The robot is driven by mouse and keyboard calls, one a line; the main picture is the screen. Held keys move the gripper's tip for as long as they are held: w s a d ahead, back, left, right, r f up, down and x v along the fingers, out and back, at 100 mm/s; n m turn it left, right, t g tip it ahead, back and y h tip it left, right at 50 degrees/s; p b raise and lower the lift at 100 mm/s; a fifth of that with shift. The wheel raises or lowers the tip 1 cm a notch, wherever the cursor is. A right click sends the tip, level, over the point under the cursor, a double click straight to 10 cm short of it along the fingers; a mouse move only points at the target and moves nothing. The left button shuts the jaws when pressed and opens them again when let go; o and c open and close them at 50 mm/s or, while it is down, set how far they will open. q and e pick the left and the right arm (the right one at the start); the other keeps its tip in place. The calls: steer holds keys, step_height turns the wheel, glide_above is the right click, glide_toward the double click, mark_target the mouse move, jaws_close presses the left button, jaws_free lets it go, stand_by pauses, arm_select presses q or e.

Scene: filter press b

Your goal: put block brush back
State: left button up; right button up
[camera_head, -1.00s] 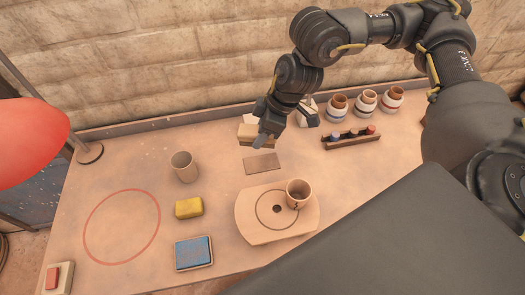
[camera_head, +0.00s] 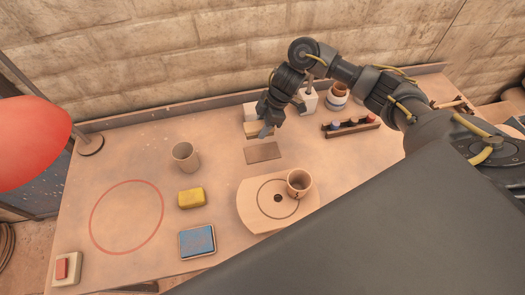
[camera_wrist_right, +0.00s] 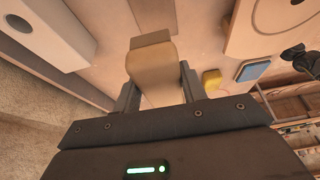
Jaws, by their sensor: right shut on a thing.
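The block brush (camera_head: 257,130) is a tan block at the back middle of the table. My right gripper (camera_head: 266,126) is around it. In the right wrist view the brush (camera_wrist_right: 152,62) sits between the two fingers of my right gripper (camera_wrist_right: 158,85), which is shut on it. A flat brown rectangle (camera_head: 263,152) lies on the table just in front of the brush. Whether the brush touches the table is hard to tell. My left gripper is not in view.
A pale block (camera_head: 250,110) stands behind the brush. A beige cup (camera_head: 185,156), yellow sponge (camera_head: 191,198) and blue pad (camera_head: 197,241) are to the left and front. A round-ended board (camera_head: 250,212) carries another cup (camera_head: 299,183). A dark rack (camera_head: 350,127) stands right.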

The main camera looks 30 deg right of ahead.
steer(key=shift+s+d+f, duration=0.2)
steer(key=shift+d+f, duration=0.05)
steer(key=shift+f, duration=0.95)
step_height(320, 180, down, 6)
steer(key=shift+r+b, duration=0.25)
steer(key=shift+b, duration=0.4)
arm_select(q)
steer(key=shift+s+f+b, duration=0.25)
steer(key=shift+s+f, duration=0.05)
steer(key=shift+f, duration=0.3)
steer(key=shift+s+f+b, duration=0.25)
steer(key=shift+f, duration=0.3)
arm_select(e)
steer(key=shift+f, duration=1.85)
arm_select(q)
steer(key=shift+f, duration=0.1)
arm_select(e)
steer(key=shift+f, duration=0.2)
steer(key=o, duration=0.9)
steer(key=shift+o, duration=0.2)
